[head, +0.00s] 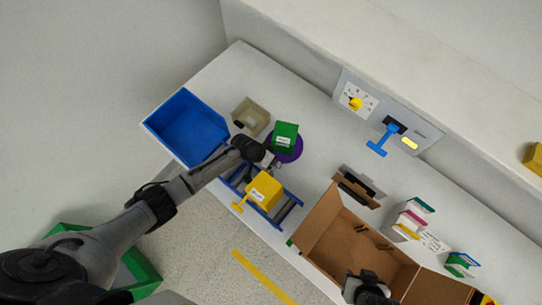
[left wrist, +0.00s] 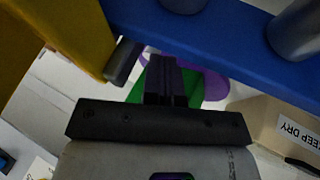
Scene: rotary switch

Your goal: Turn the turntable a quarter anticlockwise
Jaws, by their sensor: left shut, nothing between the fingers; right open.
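The turntable is a purple disc (head: 290,157) on the white table, with a green box (head: 286,136) standing on it. My left gripper (head: 273,163) is shut and empty, low at the disc's near left edge; I cannot tell whether it touches. In the left wrist view the shut fingers (left wrist: 165,80) point towards the purple disc (left wrist: 215,83) and the green box (left wrist: 190,88), both partly hidden behind the fingers and a blue rail. My right gripper (head: 368,290) is over the open cardboard box, far from the disc; its fingers are hard to make out.
A blue roller conveyor (head: 291,215) with a yellow box (head: 265,192) lies close to my left gripper. A blue bin (head: 185,125) and beige container (head: 250,115) stand left. A wall panel with a blue lever (head: 383,141) is behind. The cardboard box (head: 325,235) is right.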

